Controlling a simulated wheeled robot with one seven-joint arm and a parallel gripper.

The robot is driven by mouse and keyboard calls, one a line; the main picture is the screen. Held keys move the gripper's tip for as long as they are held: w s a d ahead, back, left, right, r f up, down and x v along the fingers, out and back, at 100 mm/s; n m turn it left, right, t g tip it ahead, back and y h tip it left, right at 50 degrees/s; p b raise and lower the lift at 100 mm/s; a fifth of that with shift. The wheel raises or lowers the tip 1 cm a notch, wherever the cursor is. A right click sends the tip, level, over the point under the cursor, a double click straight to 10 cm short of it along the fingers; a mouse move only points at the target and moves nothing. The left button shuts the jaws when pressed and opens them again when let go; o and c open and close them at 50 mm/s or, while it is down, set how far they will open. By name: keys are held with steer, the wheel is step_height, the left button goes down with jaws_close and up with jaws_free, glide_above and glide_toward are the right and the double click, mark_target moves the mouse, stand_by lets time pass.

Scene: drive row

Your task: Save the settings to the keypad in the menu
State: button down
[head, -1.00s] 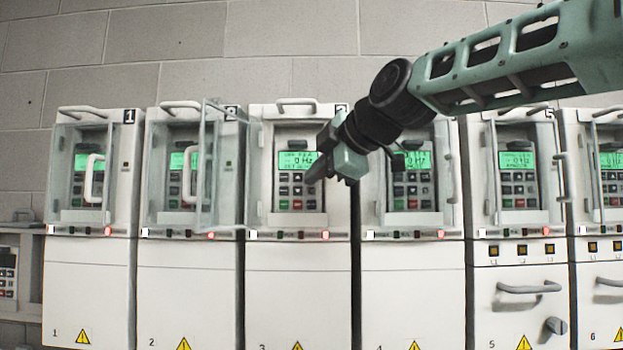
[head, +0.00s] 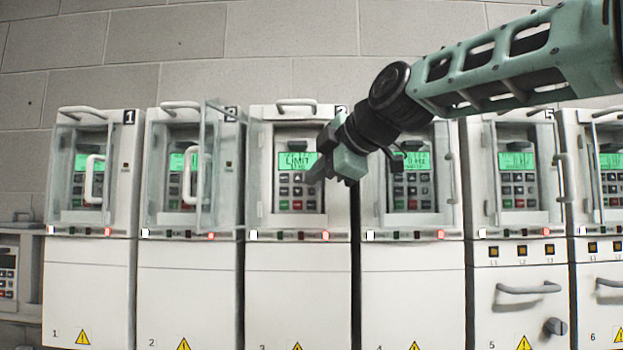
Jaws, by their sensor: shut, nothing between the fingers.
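The keypad (head: 297,191) of drive 3 sits in the upper part of its white cabinet, with several small buttons. Its green display (head: 294,160) shows the word LIMIT in large letters; the smaller text is too small to read. The cover of drive 3 is swung open to the left, so the keypad is bare. My gripper (head: 317,180) is shut and empty, with its fingertips in front of the right side of this keypad. It hides some right-hand buttons and the display's right edge. I cannot tell whether the fingertips touch a button.
Drive 1 (head: 90,285) and drive 2 (head: 187,285) stand to the left, with clear covers and handles. Drive 4 (head: 412,285) and drive 5 (head: 518,315) stand to the right, with lit green displays. A red lamp (head: 325,236) glows below keypad 3.

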stand_by(0.4)
steer(key=shift+s+b, duration=0.45)
steer(key=shift+s, duration=0.3)
steer(key=shift+a, duration=0.1)
steer(key=shift+a+p, duration=0.6)
steer(key=shift+a, duration=0.65)
steer(key=shift+w, duration=0.1)
steer(key=shift+w, duration=0.4)
